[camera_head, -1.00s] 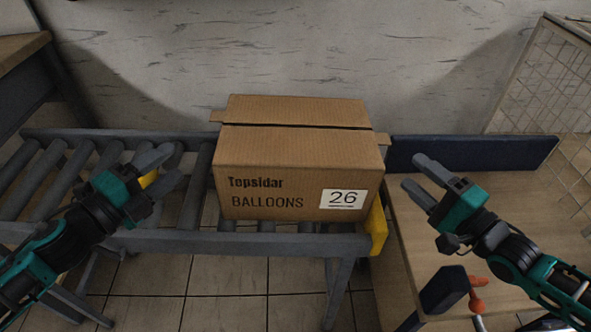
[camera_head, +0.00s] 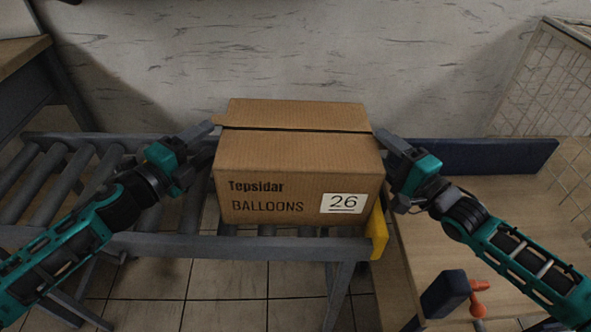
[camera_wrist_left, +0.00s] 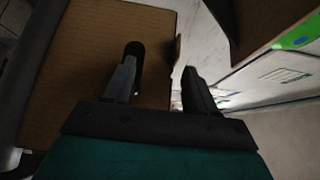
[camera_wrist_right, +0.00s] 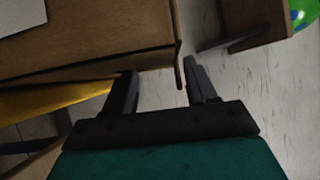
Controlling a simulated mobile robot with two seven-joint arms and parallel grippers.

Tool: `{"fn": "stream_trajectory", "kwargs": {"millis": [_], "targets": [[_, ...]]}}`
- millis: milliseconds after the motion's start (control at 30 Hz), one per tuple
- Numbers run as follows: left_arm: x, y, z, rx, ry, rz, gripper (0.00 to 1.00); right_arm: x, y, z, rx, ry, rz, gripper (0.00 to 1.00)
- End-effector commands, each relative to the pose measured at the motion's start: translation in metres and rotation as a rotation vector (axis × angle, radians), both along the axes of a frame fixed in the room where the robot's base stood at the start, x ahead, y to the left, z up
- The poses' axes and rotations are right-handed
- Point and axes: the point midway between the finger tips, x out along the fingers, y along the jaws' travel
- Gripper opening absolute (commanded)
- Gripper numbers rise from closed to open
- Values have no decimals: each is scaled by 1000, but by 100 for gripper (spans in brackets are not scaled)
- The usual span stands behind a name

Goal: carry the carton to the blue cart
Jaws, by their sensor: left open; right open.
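The brown carton (camera_head: 298,170), marked "BALLOONS" and "26", sits on the roller conveyor (camera_head: 190,243) at its right end. My left gripper (camera_head: 207,142) is open at the carton's left side, close to its upper edge. In the left wrist view the carton's side (camera_wrist_left: 100,60) shows a dark hand hole near one finger. My right gripper (camera_head: 392,145) is open at the carton's right side, near the upper edge. In the right wrist view the carton (camera_wrist_right: 100,35) lies just past the fingertips; contact cannot be told. No blue cart is clearly seen.
A yellow end stop (camera_head: 378,232) is at the conveyor's right end. A wooden table (camera_head: 480,215) with a dark blue panel (camera_head: 480,156) stands to the right, with an orange object (camera_head: 479,298) near its front. A wire mesh panel (camera_head: 555,80) stands at far right.

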Motion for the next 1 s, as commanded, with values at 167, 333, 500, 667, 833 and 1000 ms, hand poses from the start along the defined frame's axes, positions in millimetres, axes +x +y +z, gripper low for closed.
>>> {"fn": "stream_trajectory", "kwargs": {"millis": [167,333,500,667,833,1000], "targets": [[19,-13,0,0,-1,1,57,20,13,2,2,-1,0,57],[28,-19,-1,1,-1,0,57,28,19,1,-1,0,0,57],[29,-20,-1,1,0,-1,57,30,20,1,-1,1,0,57],[29,-20,-1,1,0,-1,57,29,20,1,-1,1,0,57],[29,-20,-1,1,0,0,40,29,19,1,-1,0,0,40],[29,-20,-1,1,1,0,24,29,19,1,-1,-1,0,24]]}}
